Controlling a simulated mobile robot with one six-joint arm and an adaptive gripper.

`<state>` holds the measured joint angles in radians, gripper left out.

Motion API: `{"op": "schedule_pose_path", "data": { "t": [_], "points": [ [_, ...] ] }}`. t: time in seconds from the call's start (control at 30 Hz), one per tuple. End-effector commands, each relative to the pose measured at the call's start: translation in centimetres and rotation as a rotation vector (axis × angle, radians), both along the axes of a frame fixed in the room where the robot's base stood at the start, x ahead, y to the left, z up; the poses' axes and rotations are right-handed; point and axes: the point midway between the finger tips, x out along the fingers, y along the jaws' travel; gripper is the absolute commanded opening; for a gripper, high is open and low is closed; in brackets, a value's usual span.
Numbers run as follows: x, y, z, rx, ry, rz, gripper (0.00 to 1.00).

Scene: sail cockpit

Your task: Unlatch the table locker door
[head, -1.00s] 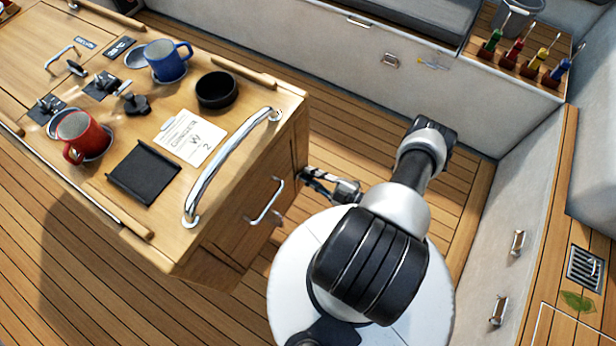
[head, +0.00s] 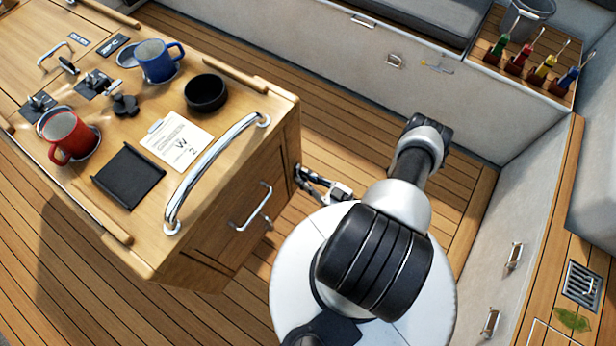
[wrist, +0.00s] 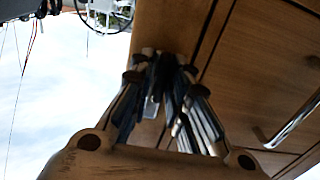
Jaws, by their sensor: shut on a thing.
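The table's wooden end face (head: 232,228) is in the head view, below a large chrome grab rail (head: 215,170). A smaller chrome handle (head: 252,207) is on this face. My gripper (head: 303,177) is at the right edge of the face. In the wrist view my gripper (wrist: 165,62) has its fingers drawn together against the wooden table edge, beside a panel seam. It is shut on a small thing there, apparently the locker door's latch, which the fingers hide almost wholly. The door panel (wrist: 255,75) looks flush with its surround. The chrome handle (wrist: 295,120) is at the right.
On the table top are a red mug (head: 72,136), a blue mug (head: 158,61), a black bowl (head: 206,92), a card (head: 177,140) and a black tray (head: 128,175). A bench wall (head: 330,45) stands behind. Plank floor (head: 345,150) is clear between table and bench.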

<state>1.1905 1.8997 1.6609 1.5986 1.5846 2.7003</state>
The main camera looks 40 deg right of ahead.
Motion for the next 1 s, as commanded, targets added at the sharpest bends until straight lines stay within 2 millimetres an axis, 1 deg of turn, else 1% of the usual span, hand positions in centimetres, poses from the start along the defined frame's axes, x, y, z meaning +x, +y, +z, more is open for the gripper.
{"op": "schedule_pose_path", "data": {
  "t": [0.2, 0.6, 0.63, 0.8, 1.0],
  "points": [
    [0.00, 0.11, -0.06, 0.032, 0.015, -0.002, 0.00],
    [-0.01, 0.14, -0.08, 0.038, 0.017, -0.002, 0.00],
    [-0.01, 0.14, -0.08, 0.038, 0.017, -0.002, 0.18],
    [-0.01, 0.14, -0.05, 0.037, 0.016, -0.002, 0.30],
    [0.00, 0.14, -0.04, 0.035, 0.015, -0.001, 0.30]
  ]
}}
